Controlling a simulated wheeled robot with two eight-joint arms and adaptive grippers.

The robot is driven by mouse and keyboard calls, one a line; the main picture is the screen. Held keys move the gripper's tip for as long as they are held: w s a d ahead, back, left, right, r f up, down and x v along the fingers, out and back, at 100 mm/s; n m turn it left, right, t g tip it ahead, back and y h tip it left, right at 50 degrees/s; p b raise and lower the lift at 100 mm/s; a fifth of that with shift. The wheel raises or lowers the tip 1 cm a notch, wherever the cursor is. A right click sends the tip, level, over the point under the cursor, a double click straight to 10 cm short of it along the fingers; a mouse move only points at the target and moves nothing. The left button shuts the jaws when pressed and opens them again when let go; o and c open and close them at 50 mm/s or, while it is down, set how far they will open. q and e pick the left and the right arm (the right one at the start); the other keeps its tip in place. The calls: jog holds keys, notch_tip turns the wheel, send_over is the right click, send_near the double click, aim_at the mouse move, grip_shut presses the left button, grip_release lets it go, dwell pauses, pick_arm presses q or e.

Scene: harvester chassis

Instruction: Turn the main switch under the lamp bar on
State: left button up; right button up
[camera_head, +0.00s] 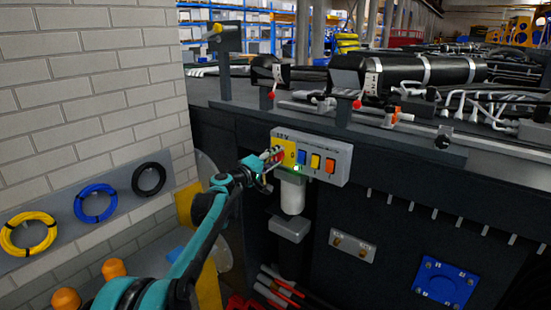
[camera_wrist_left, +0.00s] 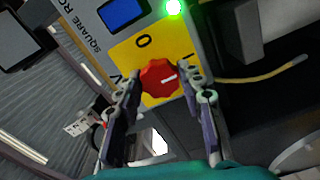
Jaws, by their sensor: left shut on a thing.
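The main switch is a red rotary knob (camera_wrist_left: 160,78) on a yellow plate (camera_wrist_left: 127,50) marked with a 0. The plate is at the left end of a grey control box (camera_head: 340,161), which also carries blue, yellow and orange buttons. A green light (camera_wrist_left: 173,7) glows at the plate's edge and also shows in the head view (camera_head: 297,168). My left gripper (camera_head: 273,159) is at the knob, with its fingers on both sides of it and shut on it. The knob's white mark points rightward in the wrist view. In the head view the gripper mostly hides the knob. My right gripper is out of view.
A white cylinder (camera_head: 292,196) hangs just below the control box. A ledge with red-knobbed valves (camera_head: 357,104) runs above it. Cable coils (camera_head: 95,203) hang on the left wall. A blue plate (camera_head: 444,283) is at lower right.

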pick_arm(q)
jog(key=shift+d+f, duration=0.1)
dwell(0.3)
jog(key=o, duration=1.2)
jog(key=shift+c, duration=0.2)
jog(key=shift+s, duration=0.1)
jog(key=shift+s, duration=0.1)
jog(key=shift+s+a, duration=0.25)
jog(key=shift+a, duration=0.15)
jog(key=v, duration=1.1)
jog(key=shift+s+d, duration=0.1)
